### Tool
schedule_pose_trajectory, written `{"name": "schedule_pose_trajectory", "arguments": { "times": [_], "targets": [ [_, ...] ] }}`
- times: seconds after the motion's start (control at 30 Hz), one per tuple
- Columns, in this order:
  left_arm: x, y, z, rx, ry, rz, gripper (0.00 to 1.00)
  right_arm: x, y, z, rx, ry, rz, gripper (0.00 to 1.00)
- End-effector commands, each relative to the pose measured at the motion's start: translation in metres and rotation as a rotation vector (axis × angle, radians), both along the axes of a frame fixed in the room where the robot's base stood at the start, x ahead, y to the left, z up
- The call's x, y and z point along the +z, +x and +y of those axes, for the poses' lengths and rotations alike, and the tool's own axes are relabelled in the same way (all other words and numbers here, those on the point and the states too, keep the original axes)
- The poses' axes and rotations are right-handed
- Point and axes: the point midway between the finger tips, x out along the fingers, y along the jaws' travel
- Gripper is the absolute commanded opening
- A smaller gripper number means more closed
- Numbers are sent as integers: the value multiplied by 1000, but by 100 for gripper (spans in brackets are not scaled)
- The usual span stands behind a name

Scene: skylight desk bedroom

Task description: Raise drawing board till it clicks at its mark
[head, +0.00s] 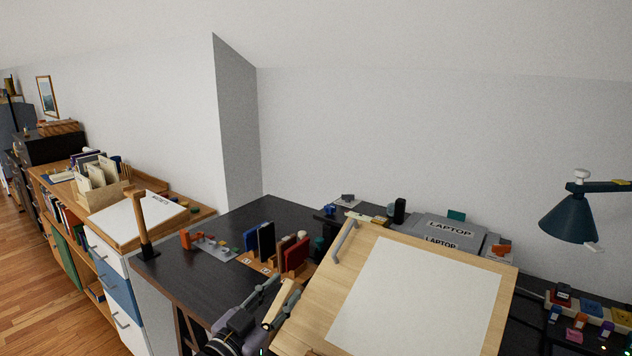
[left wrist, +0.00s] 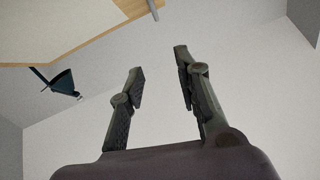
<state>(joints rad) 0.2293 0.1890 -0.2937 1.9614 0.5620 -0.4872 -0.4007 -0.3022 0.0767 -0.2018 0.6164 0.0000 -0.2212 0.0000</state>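The drawing board (head: 318,300) is pale wood, tilted, with a large white sheet (head: 415,300) on it, at lower right of centre in the head view. A grey bar handle (head: 344,241) is fixed near its upper left edge. The board's edge (left wrist: 100,28) also crosses the top left of the left wrist view. My left gripper (head: 287,284) is beside the board's left edge, below the handle. In the left wrist view its fingers (left wrist: 158,58) are apart with nothing between them. I cannot make out the mark. My right gripper is out of view.
On the dark desk (head: 195,280) left of the board stand upright books (head: 266,243) and a wooden-handled tool (head: 143,225). Laptops (head: 450,232) lie behind the board. A dark lamp (head: 568,218) hangs at right, above small coloured items (head: 575,335). Space above the board is clear.

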Motion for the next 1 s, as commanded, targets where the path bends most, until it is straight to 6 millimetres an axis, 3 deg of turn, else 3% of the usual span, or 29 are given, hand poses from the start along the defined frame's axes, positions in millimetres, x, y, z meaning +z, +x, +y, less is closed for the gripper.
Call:
{"name": "schedule_pose_trajectory", "arguments": {
  "times": [0.07,0.37,0.57,0.67,0.8,1.0],
  "targets": [
    [-10,-5,0,0,8,30,31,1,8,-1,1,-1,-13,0],
    [-65,-36,7,15,65,204,31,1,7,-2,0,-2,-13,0],
    [-118,-74,20,46,120,387,31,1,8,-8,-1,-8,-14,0],
    [-150,-102,32,76,154,510,31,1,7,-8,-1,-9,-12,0],
    [-198,-160,57,146,211,732,31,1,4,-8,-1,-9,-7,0],
    [-241,-240,94,263,278,1004,31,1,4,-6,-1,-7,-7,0]
  ]
}}
